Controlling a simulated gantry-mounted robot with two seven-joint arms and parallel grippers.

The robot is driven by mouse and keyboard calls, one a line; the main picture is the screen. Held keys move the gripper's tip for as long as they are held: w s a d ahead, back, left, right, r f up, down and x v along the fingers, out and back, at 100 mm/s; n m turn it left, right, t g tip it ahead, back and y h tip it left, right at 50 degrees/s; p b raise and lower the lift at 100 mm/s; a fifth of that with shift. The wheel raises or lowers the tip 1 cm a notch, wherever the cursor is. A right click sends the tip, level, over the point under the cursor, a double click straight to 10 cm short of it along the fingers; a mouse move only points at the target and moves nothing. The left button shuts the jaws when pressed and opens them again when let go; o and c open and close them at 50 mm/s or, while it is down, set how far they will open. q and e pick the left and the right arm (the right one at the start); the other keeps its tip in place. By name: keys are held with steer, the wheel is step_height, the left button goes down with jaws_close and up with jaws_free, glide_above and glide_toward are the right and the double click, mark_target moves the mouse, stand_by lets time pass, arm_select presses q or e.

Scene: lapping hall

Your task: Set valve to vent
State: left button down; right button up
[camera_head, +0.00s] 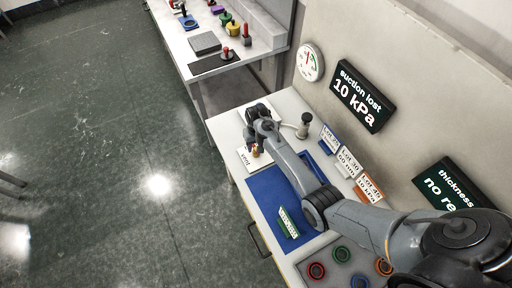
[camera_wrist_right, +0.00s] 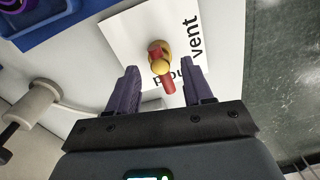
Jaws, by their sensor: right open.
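The valve (camera_wrist_right: 160,60) has a yellow body and a red lever, on a white card (camera_wrist_right: 128,35) printed "vent" at the right. The lever's near end points down in the wrist view, across that second word, not at "vent". In the head view the valve (camera_head: 255,152) shows just below my right gripper (camera_head: 259,142). My right gripper (camera_wrist_right: 160,68) is open. Its two purple fingers appear on either side of the lever's near end; no grip shows, and the height gap is unclear. My left gripper is not in view.
A wall display (camera_head: 361,95) reads "suction lost 10 kPa", beside a round gauge (camera_head: 310,62). A blue mat (camera_head: 266,192) holds a green-and-white piece (camera_head: 289,222). A grey knobbed fitting (camera_head: 304,125) and several lot cards (camera_head: 349,160) stand behind. A tray holds coloured rings.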

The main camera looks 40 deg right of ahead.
steer(key=shift+f, duration=0.8)
jaws_close()
